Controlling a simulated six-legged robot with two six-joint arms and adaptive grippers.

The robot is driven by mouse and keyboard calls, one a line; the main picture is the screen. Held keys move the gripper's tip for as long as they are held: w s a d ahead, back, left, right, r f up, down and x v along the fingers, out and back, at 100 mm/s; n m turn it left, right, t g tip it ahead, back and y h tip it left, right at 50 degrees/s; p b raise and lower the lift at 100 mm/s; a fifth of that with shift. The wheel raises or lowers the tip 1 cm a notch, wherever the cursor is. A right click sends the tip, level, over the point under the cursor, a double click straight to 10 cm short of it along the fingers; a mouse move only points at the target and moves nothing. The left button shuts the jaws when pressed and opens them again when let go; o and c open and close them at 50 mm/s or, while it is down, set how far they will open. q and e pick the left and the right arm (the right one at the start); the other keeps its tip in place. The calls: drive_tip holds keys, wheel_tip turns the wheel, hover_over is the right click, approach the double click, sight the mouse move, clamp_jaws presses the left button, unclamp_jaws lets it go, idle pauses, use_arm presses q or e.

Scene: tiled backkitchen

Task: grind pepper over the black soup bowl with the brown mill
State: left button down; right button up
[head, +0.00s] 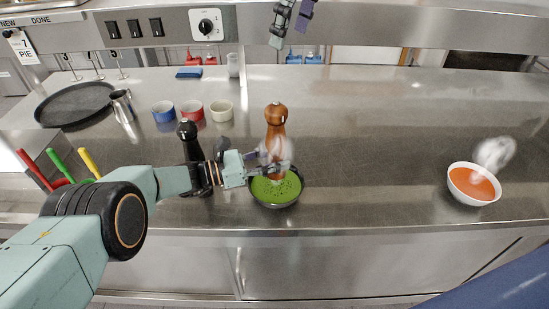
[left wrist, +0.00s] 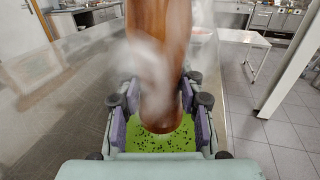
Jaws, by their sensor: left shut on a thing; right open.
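The brown pepper mill (head: 275,117) is upright over the black soup bowl (head: 300,192), which holds green soup dotted with dark specks. My left gripper (head: 266,166) is shut around the lower part of the mill. In the left wrist view the mill (left wrist: 160,100) stands between the purple pads of my left gripper (left wrist: 160,128), with the speckled green soup (left wrist: 150,143) below its bottom end. Steam blurs the lower mill. My right gripper (head: 290,25) is open and empty at the top of the head view, far from the bowl.
A black mill (head: 188,133) stands just left of the held one, partly behind my left arm. A white bowl of orange soup (head: 474,184) steams at the right. Small blue, red and cream bowls (head: 192,110) and a round black tray (head: 75,103) are at the back left.

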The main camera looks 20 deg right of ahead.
sight(268, 145)
use_arm(q)
drive_tip(key=shift+r+p, duration=1.25)
drive_tip(key=shift+r, duration=1.35)
